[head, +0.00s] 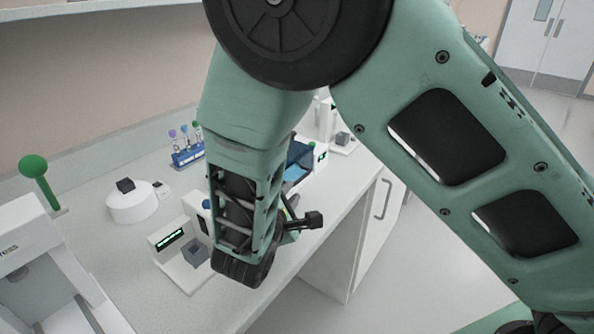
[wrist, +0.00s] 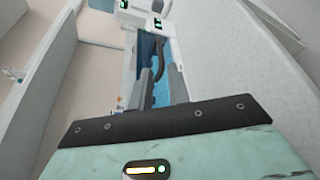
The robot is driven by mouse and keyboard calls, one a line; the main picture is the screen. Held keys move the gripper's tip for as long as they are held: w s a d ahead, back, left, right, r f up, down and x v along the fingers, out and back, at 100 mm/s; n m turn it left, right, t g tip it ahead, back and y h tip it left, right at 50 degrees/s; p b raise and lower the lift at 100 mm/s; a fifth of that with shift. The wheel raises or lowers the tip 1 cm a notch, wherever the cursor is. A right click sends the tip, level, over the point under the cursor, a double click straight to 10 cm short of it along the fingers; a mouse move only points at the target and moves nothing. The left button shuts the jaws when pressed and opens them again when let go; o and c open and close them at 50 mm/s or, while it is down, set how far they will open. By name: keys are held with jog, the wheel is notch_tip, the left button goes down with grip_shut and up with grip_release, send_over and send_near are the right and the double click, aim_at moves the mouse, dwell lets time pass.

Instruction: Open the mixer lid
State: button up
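In the head view, a device with a dark blue top (head: 299,154) and a light blue part stands behind my arm, mostly hidden. I cannot tell for sure that it is the mixer, or how its lid stands. In the wrist view, a blue surface (wrist: 147,47) lies beyond my gripper (wrist: 161,82). The two grey fingers are apart. A thin, black, curved piece (wrist: 159,58) shows between and beyond them; I cannot tell whether they touch it.
A white round device with a black knob (head: 130,206), a tube rack (head: 187,155), a green-knobbed lever (head: 37,175) and a white display unit (head: 179,262) stand on the counter (head: 205,310). White devices with green displays (wrist: 151,20) stand farther along. Open floor lies right.

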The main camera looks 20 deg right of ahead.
aim_at(302, 178)
jog(key=p+x, duration=0.1)
jog(key=x, duration=0.8)
jog(key=shift+w+d+f+p, duration=0.15)
jog(key=shift+w+d+p, duration=0.1)
jog(key=shift+p, duration=0.15)
grip_shut()
